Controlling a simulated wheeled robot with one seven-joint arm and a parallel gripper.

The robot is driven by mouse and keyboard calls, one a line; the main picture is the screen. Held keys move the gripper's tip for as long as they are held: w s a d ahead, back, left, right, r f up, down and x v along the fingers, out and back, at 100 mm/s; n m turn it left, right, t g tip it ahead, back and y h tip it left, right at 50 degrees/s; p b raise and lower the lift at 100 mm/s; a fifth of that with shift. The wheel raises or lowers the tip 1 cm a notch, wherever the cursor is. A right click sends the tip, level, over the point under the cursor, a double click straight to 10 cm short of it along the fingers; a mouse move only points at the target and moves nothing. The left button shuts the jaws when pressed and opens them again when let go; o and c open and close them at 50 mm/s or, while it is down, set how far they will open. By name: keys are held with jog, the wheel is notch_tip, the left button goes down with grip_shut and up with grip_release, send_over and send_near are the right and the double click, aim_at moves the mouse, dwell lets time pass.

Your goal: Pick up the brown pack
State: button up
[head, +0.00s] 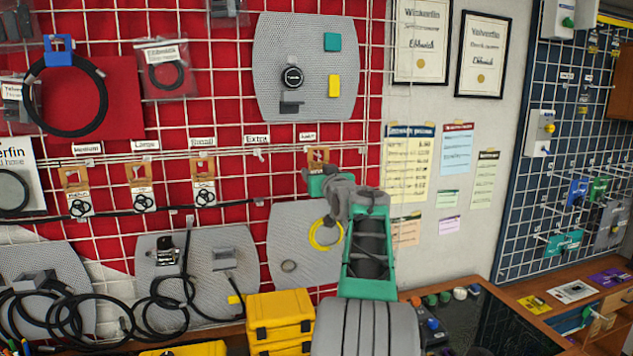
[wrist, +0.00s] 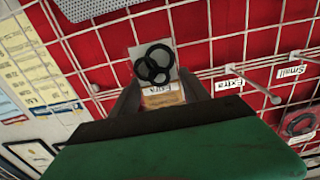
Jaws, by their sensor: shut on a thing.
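A brown pack (head: 318,156) shows just above my gripper (head: 322,178), in front of the red wall grid and mostly hidden behind the fingers. My gripper is shut on the pack. I cannot tell whether it still touches a peg. Other brown packs (head: 76,191) (head: 140,186) (head: 203,181) hang to the left.
An empty hook under the "Extra" label (head: 257,140) is left of my gripper. A grey panel with a yellow ring (head: 325,234) hangs just below. Yellow cases (head: 280,318) stand on the bench beside my arm. Price sheets (head: 408,160) hang to the right.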

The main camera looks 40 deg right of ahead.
jog(key=b+v, duration=0.6)
jog(key=v, duration=1)
jog(key=shift+s+a+r, duration=0.15)
jog(key=shift+s, duration=0.1)
